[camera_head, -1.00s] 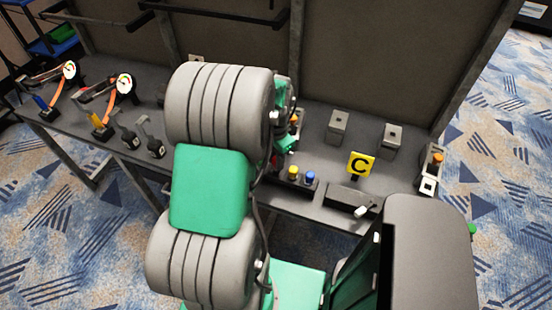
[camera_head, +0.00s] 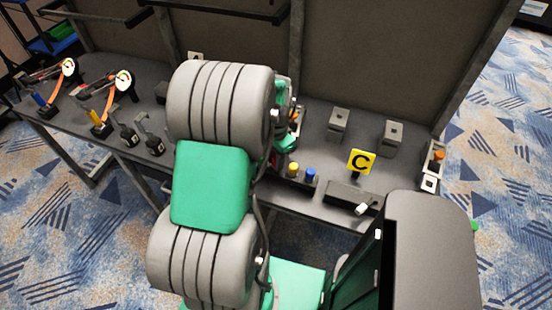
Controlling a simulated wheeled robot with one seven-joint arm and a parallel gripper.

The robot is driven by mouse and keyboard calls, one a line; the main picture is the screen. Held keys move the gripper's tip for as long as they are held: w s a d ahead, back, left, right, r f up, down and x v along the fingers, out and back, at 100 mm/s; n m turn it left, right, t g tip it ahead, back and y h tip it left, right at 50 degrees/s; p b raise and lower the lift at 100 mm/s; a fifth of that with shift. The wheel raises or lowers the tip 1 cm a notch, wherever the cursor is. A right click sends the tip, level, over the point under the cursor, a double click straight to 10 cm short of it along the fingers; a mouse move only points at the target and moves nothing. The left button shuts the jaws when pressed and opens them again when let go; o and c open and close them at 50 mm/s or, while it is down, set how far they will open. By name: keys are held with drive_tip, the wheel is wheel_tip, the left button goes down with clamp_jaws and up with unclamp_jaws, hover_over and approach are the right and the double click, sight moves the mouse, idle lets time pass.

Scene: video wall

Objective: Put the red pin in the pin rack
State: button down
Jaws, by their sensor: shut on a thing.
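The pin rack (camera_head: 312,187) is a dark low block near the table's front edge, just right of my arm. A yellow pin (camera_head: 293,169) and a blue pin (camera_head: 310,174) stand upright in it. Its left end is hidden behind my arm. My gripper (camera_head: 281,152) is at the rack's left end, mostly hidden by my green and grey arm links. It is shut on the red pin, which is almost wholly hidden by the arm. I cannot tell whether the pin touches the rack.
A yellow "C" sign (camera_head: 361,161) and a dark box with a white-tipped lever (camera_head: 353,196) stand right of the rack. Two grey blocks (camera_head: 338,124) (camera_head: 391,138) stand behind. Levers and gauges (camera_head: 124,82) fill the left side. A wall panel closes the back.

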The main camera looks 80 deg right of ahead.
drive_tip(key=shift+f, duration=0.5)
drive_tip(key=c, duration=1.1)
unclamp_jaws()
drive_tip(key=shift+o, duration=0.5)
drive_tip(key=o, duration=0.4)
drive_tip(key=shift+r, duration=0.1)
drive_tip(key=shift+r+p, duration=2.3)
drive_tip(key=shift+r, duration=1.15)
